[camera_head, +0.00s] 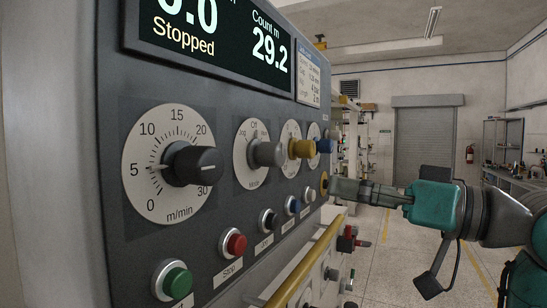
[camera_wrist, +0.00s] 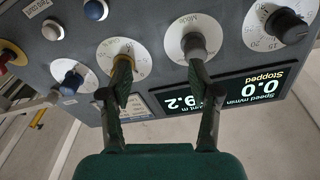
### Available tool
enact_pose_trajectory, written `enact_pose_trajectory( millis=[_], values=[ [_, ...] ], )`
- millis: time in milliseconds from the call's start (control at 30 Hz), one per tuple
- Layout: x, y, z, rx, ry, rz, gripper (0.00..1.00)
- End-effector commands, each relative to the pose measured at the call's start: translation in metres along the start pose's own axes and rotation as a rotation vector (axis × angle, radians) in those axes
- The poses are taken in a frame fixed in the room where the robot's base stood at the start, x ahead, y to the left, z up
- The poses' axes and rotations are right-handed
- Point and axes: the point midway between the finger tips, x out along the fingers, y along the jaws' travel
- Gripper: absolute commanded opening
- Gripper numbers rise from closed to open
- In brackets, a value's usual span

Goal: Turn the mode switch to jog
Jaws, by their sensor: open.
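The mode switch is a grey knob (camera_head: 267,153) on a white dial marked Jog and Off, with Mode below. Its pointer direction is too unclear to tell. In the wrist view, which is upside down, the grey knob (camera_wrist: 195,44) lies beyond the tip of the right finger. My gripper (camera_wrist: 160,68) is open, with an empty gap between its fingers. The left finger overlaps the yellow knob (camera_wrist: 122,50) in the picture; contact cannot be told. In the head view my gripper (camera_head: 338,189) points at the panel from the right, lower than the knobs.
The black speed knob (camera_head: 190,164) is left of the mode switch; the yellow knob (camera_head: 301,148) and blue knob (camera_head: 326,145) are right of it. Push buttons, including a red one (camera_head: 236,244) and a green one (camera_head: 176,281), line the panel below. A yellow rail (camera_head: 300,270) runs under them. The display reads Stopped.

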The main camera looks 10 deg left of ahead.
Motion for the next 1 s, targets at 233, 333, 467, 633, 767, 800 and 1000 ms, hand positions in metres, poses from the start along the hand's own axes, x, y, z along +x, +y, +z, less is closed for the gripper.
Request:
enact_pose_trajectory(
  millis=[233, 333, 467, 633, 767, 800, 1000],
  values=[
    [-0.005, -0.044, -0.032, -0.093, -0.086, -0.048, 0.62],
    [-0.004, -0.050, -0.035, -0.105, -0.099, -0.055, 0.62],
    [0.005, -0.052, -0.035, -0.107, -0.103, -0.058, 0.62],
    [0.031, -0.053, -0.032, -0.105, -0.103, -0.059, 0.62],
    [0.055, -0.055, -0.029, -0.105, -0.103, -0.060, 0.62],
    [0.062, -0.055, -0.029, -0.104, -0.103, -0.059, 0.62],
    [0.088, -0.056, -0.026, -0.106, -0.102, -0.057, 0.62]
  ],
)
